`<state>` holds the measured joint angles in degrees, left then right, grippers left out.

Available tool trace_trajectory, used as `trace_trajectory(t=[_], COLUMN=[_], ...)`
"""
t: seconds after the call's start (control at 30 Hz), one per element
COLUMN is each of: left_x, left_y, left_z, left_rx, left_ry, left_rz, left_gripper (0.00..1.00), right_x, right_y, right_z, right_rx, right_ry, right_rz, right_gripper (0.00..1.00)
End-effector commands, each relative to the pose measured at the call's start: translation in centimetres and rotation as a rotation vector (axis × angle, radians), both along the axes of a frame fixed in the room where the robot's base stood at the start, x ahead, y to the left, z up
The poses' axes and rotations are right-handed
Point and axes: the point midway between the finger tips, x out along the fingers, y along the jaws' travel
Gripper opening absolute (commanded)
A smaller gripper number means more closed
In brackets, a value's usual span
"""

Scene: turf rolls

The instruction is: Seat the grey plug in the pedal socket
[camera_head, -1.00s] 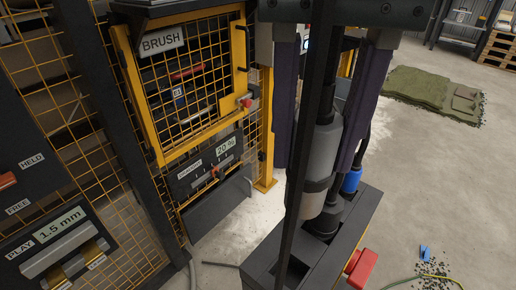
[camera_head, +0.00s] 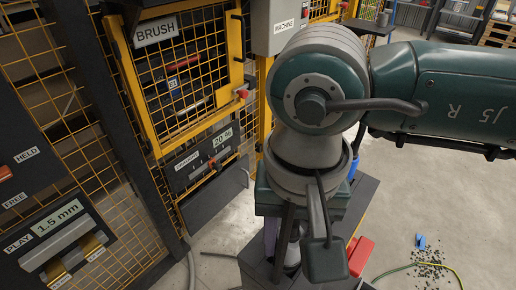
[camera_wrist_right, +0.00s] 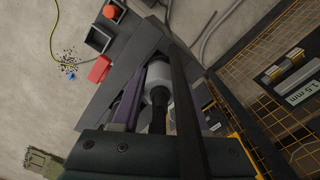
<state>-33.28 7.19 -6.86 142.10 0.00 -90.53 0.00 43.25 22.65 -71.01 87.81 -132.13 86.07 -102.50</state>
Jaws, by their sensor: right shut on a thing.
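My right gripper (camera_head: 283,242) is low over a dark stand (camera_head: 357,207), mostly hidden behind my own wrist in the head view. In the right wrist view, its purple-lined jaws (camera_wrist_right: 162,88) are shut on a grey cylindrical body with a dark neck, which I take to be the grey plug (camera_wrist_right: 158,72). Its lower end is over or at the dark stand (camera_wrist_right: 133,58); I cannot tell whether it touches. I cannot make out the pedal socket. My left gripper is not in view.
A red block (camera_head: 360,256) is at the stand's side. A blue piece (camera_head: 420,241) and dark crumbs lie on the floor beside a yellow-green cable (camera_head: 400,268). A yellow mesh guard (camera_head: 188,88) and a panel reading 1.5 mm (camera_head: 58,220) stand on the left.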

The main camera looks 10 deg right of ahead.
Motion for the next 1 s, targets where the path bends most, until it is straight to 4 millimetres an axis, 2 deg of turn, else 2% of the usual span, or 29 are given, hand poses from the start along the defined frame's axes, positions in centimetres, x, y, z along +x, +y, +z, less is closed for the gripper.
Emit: trace_trajectory(t=[0.3,0.33,0.57,0.83,1.0], left_x=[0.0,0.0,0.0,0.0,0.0], left_y=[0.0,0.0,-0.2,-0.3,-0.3], left_z=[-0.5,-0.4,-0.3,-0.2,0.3], left_rx=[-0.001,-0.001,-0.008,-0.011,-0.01], left_ry=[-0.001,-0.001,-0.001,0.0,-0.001], left_rz=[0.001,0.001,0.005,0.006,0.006], left_gripper=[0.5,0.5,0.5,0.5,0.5], right_x=[0.0,0.0,0.0,0.0,0.1], right_y=[0.0,0.0,0.0,0.0,0.0], right_z=[-0.4,-0.3,-0.2,-0.1,1.5], right_rx=[0.0,-0.001,-0.001,-0.001,0.001], right_ry=[-0.001,-0.001,0.0,0.0,-0.003], right_rz=[0.0,0.0,-0.001,-0.001,0.001], right_gripper=[0.0,0.46,0.72,0.74,0.74])
